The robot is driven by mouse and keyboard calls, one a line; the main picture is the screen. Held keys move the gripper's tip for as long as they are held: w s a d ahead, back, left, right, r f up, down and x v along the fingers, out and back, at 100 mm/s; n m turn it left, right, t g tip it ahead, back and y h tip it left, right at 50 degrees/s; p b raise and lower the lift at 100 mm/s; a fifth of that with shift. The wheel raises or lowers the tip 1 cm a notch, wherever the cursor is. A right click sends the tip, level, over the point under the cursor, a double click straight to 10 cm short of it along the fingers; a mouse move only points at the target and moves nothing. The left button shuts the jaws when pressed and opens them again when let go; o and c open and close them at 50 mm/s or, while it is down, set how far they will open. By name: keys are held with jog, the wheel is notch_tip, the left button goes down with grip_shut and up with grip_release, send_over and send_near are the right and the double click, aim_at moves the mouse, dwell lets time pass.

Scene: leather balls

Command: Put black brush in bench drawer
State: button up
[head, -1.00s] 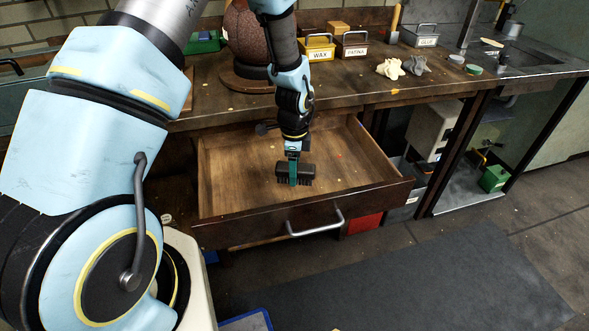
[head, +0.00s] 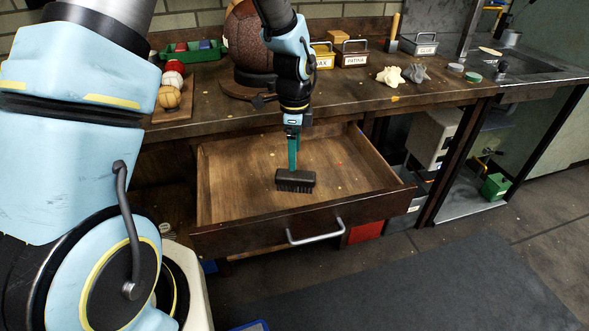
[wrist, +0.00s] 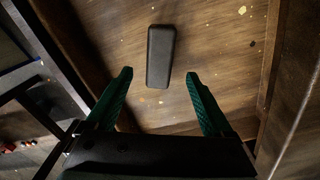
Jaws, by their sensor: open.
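The black brush (head: 295,181) lies on the wooden floor of the open bench drawer (head: 348,215), bristles down, near the drawer's front. In the wrist view the brush (wrist: 160,56) shows its smooth dark back, apart from the fingers and beyond their tips. My gripper (head: 292,168) is above the brush inside the drawer's outline. In the wrist view my gripper (wrist: 159,75) is open and empty, with its two green fingers spread wide on either side of a gap. The drawer is pulled out, with a metal handle on its front.
The workbench top (head: 205,113) is above the drawer. It carries a large brown leather ball (head: 247,38), smaller balls (head: 169,97), labelled boxes (head: 354,56) and crumpled gloves (head: 390,75). A red box (head: 365,231) stands below right of the drawer.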

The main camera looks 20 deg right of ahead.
aim_at(294, 174)
jog(key=shift+r, duration=1.65)
jog(key=s+a+r+n, duration=0.1)
jog(key=a+r+n, duration=0.3)
jog(key=a+n, duration=0.7)
jog(key=s+a+r+n+t, duration=0.1)
jog(key=a+r+n, duration=0.3)
jog(key=a+n, duration=0.7)
jog(key=s+a, duration=0.1)
jog(key=a, duration=0.7)
jog(key=shift+s+n+t, duration=0.3)
jog(key=shift+n, duration=0.1)
jog(key=shift+r, duration=0.35)
